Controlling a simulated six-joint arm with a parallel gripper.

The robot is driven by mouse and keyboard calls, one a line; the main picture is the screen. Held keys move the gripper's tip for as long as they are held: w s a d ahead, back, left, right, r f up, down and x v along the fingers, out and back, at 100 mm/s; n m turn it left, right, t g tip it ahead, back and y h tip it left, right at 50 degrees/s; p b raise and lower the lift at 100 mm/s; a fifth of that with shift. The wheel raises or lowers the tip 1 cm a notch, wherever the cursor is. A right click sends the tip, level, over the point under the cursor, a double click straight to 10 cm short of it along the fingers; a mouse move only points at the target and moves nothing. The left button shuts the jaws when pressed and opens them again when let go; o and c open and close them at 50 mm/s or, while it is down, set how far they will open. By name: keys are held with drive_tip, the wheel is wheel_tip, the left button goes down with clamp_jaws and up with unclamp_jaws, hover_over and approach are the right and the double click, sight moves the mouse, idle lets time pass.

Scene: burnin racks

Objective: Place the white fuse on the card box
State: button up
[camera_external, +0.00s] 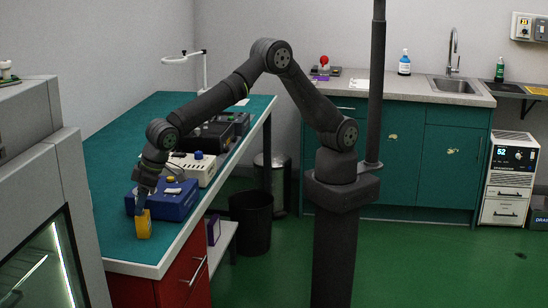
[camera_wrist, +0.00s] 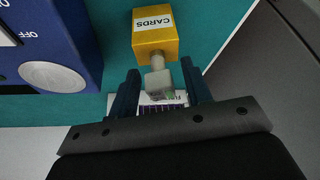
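The white fuse (camera_wrist: 158,80) is between the two fingers of my gripper (camera_wrist: 160,84) in the wrist view. In the external view, the card box (camera_external: 144,226) stands near the front end of the teal bench. My gripper (camera_external: 145,200) is right at its top, just behind it. The fuse cannot be made out there. Whether its end touches the box is unclear.
A blue device (camera_external: 172,202) stands close behind the card box; its round grey knob (camera_wrist: 53,77) shows in the wrist view. A cream device (camera_external: 197,168) and black units (camera_external: 212,136) stand farther back. The bench's left part (camera_external: 112,165) is clear.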

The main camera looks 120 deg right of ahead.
sight(136, 197)
drive_tip(key=v, duration=1.2)
drive_tip(key=shift+r, duration=0.15)
drive_tip(key=x, duration=1.2)
drive_tip(key=shift+w+r, duration=0.15)
drive_tip(key=shift+r, duration=1.8)
drive_tip(key=shift+f, duration=0.15)
